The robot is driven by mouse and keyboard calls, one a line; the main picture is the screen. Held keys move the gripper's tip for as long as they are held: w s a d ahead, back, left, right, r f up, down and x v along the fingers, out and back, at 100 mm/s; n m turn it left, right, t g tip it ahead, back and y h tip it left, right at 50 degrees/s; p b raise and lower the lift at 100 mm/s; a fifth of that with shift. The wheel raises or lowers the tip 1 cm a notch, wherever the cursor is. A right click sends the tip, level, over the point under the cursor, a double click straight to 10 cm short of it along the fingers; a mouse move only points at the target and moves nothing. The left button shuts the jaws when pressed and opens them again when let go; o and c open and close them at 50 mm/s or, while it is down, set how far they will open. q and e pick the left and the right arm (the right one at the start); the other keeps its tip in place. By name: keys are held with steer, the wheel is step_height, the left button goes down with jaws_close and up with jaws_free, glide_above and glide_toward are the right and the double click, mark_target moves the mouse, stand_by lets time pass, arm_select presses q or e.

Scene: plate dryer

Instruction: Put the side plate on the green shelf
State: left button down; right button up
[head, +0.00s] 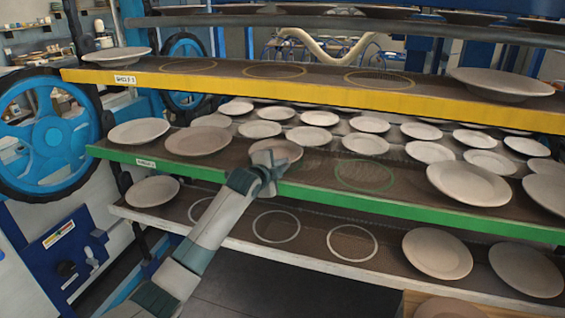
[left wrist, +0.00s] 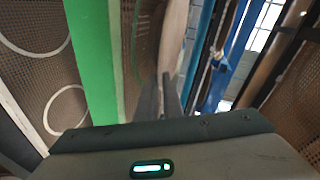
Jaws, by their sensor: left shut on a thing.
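The green-edged shelf (head: 325,197) crosses the middle of the head view. My left gripper (head: 268,165) is at its front edge, shut on the side plate (head: 280,149), a pinkish-beige plate. The plate is over the shelf, to the right of two plates that rest there; I cannot tell whether it touches the surface. An empty green ring (head: 364,175) shows to its right. In the left wrist view the gripper's fingers (left wrist: 168,95) are at the plate's rim (left wrist: 173,40), seen nearly edge-on beside the green shelf edge (left wrist: 90,60). My right gripper is not in view.
A yellow-edged shelf (head: 330,92) is above, and a white-edged shelf (head: 300,256) with empty rings is below. Plates (head: 198,141) (head: 468,183) stand on either side. Many plates fill racks behind. A wooden box (head: 415,303) is at the bottom right.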

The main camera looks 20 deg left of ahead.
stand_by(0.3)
arm_select(q)
steer(key=c, duration=2)
jaws_free()
steer(key=shift+f, duration=0.1)
steer(key=shift+o, duration=0.4)
steer(key=b+v, duration=0.3)
steer(key=v, duration=0.9)
